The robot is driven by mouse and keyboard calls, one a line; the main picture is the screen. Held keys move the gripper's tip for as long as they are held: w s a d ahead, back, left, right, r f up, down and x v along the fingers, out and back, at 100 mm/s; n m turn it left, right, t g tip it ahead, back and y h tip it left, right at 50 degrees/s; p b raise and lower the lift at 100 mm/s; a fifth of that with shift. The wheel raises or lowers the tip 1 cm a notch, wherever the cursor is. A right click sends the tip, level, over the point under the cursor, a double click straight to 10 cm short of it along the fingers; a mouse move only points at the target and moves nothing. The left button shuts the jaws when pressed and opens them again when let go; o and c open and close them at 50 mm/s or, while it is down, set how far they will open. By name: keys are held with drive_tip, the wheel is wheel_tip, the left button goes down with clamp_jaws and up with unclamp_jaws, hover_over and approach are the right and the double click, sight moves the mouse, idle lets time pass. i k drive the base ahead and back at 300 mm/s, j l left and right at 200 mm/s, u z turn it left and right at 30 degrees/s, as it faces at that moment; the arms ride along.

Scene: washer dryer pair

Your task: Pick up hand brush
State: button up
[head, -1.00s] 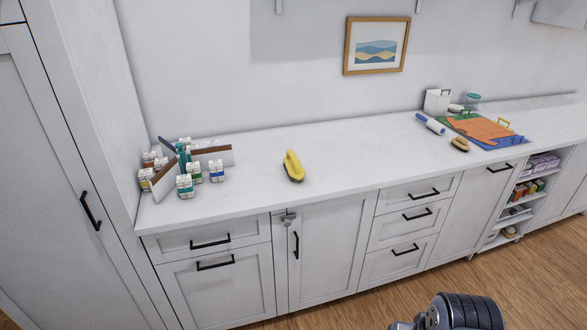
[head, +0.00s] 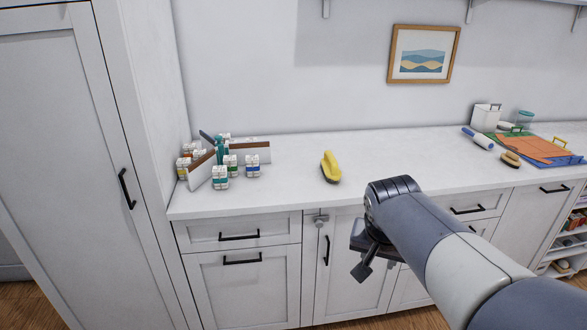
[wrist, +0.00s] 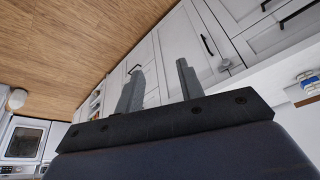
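A yellow hand brush (head: 330,167) with pale bristles lies on the white counter (head: 300,190), near the middle of the head view. A smaller brush with a wooden-coloured back (head: 510,159) lies farther right on the counter. My gripper (head: 361,272) is in front of the cabinet doors, below the counter's front edge and below and right of the yellow brush, not touching it. In the wrist view my gripper's two fingers (wrist: 160,82) stand apart with nothing between them. The yellow brush does not show in the wrist view.
Several small labelled bottles (head: 221,177) and brown-edged panels (head: 250,150) stand at the counter's left end, beside a tall cabinet (head: 60,150). Orange and blue mats (head: 540,149), a roller (head: 478,138) and a white container (head: 485,117) are at right. The counter around the yellow brush is clear.

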sight(329, 165)
drive_tip(key=i+l+u, duration=0.95)
drive_tip(key=i+l, duration=0.65)
drive_tip(key=l, duration=0.25)
